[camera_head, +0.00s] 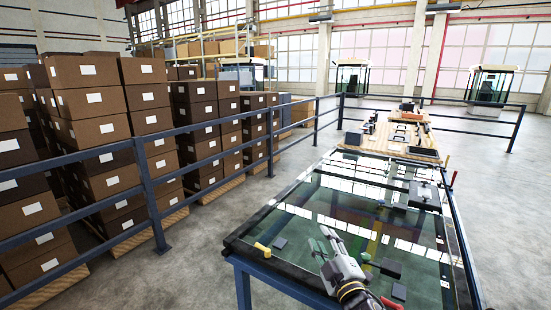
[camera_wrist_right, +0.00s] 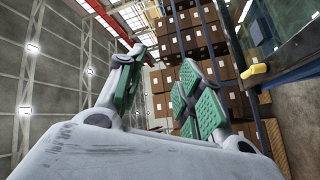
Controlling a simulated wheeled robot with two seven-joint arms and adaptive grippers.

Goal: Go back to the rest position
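My right gripper (camera_head: 330,241) is above the near part of the glass-topped trolley (camera_head: 335,190) in the head view. Its fingers point away and to the left. In the right wrist view the two fingers (camera_wrist_right: 160,90) with green pads stand apart, with nothing between them. The right gripper is open and empty. My left gripper is in neither view.
A yellow-tipped part (camera_head: 262,247) sits at the trolley's near left corner. Dark blocks (camera_head: 390,268) lie on the glass. A wooden table (camera_head: 400,142) with tools stands beyond. Blue railing (camera_head: 150,190) and stacked boxes (camera_head: 95,120) are left. Bare floor lies between.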

